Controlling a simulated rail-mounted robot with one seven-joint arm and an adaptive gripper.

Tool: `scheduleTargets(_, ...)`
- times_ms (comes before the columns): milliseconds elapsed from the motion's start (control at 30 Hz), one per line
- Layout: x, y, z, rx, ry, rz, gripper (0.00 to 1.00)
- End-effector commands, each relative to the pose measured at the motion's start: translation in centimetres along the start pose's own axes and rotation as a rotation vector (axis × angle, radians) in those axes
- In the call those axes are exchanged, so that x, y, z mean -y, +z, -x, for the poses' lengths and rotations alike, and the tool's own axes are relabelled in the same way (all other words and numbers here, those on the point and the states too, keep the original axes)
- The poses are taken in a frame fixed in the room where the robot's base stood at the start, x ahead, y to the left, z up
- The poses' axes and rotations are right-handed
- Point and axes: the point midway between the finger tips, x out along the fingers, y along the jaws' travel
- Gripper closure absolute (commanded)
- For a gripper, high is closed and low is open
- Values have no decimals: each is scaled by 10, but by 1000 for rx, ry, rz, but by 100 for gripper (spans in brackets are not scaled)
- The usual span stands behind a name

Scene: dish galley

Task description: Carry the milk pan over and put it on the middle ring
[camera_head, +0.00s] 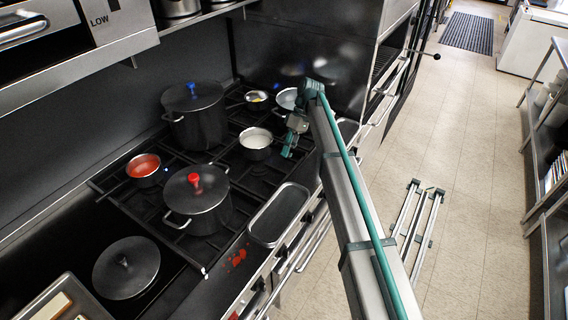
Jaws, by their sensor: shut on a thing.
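The milk pan (257,154), a small dark saucepan with white contents, is upright at the middle of the stove top (232,128). My gripper (287,150) is just right of the pan, shut on its handle side. The fingers and arm hide the handle. I cannot tell whether the pan's base touches the grate or hangs slightly above it. The middle ring itself is not clearly visible; the pan covers that part of the grate.
A tall pot with blue knob (197,118) stands left behind the pan, a red-knobbed pot (196,201) in front-left. A red-filled pan (144,168), a small pan (257,101) and a pale pan (287,97) also stand there. A tray (279,214) lies along the front edge.

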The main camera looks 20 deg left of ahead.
Motion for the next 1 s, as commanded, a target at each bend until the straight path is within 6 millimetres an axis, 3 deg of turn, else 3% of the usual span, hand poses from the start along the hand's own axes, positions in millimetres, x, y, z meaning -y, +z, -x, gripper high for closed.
scheduleTargets(600,-26,0,-39,-3,-1,2,100)
scheduleTargets(933,-27,0,-41,-4,0,2,100)
scheduleTargets(967,-27,0,-41,-2,1,-1,78)
scheduleTargets(1000,-27,0,-41,-2,1,-1,71)
